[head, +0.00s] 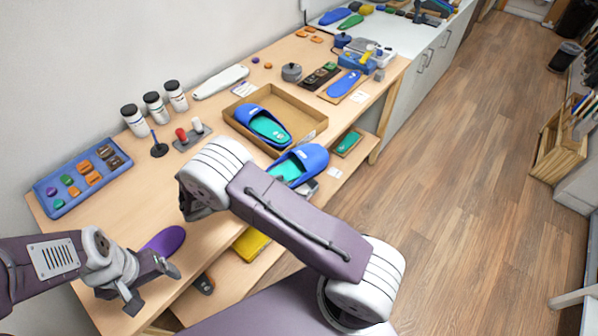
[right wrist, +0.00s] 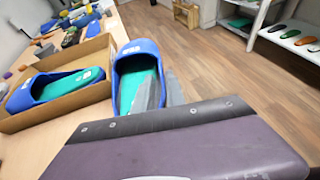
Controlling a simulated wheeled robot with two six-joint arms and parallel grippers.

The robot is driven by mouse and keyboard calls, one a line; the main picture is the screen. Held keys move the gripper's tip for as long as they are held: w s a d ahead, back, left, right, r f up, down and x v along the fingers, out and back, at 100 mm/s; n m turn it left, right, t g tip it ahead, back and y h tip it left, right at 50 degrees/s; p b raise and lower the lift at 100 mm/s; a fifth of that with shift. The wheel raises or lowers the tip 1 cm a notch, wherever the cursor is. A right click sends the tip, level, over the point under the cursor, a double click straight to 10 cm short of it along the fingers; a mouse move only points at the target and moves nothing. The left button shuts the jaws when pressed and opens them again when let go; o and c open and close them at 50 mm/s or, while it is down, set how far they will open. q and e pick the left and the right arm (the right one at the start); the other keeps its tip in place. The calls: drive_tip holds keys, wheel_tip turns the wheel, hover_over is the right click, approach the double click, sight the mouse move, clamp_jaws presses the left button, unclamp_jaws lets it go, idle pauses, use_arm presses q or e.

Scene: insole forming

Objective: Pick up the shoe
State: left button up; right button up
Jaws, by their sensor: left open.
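One blue shoe (head: 313,158) with a green insole is at the table's front edge, just right of the cardboard box; it also shows in the right wrist view (right wrist: 137,48). Another blue shoe (head: 252,113) with a green insole lies in the box, also seen in the right wrist view (right wrist: 57,87). My right gripper (right wrist: 155,92) has its grey fingers at the near end of the first shoe, by its side wall; whether they are closed on it is unclear. In the head view it is mostly hidden behind my arm. My left gripper (head: 148,280) is open and empty beside a purple insole (head: 166,240).
The cardboard box (head: 313,122) stands on the wooden table (head: 105,216). A blue tray (head: 52,208) of small coloured pieces and several white bottles (head: 135,121) are at the left. A yellow item (head: 251,244) lies on the lower shelf. The floor at the right is mostly clear.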

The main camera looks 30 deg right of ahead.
sight(302, 176)
drive_tip(key=shift+w+p+x, duration=0.2)
drive_tip(key=shift+p+x, duration=0.2)
drive_tip(key=shift+x, duration=0.75)
drive_tip(key=x, duration=0.1)
drive_tip(key=p+x, duration=0.1)
drive_tip(key=x, duration=0.2)
drive_tip(key=shift+s+d+f, duration=0.2)
drive_tip(key=shift+d+f, duration=0.05)
drive_tip(key=shift+d, duration=0.1)
drive_tip(key=shift+w+d+f, duration=0.2)
drive_tip(key=shift+d+f, duration=0.1)
drive_tip(key=shift+d, duration=0.05)
use_arm(q)
drive_tip(key=shift+w+a+r, duration=0.1)
drive_tip(key=shift+a+r, duration=0.15)
drive_tip(key=shift+r, duration=0.25)
drive_tip(key=shift+a+r, duration=0.25)
drive_tip(key=shift+r, duration=0.25)
use_arm(e)
clamp_jaws()
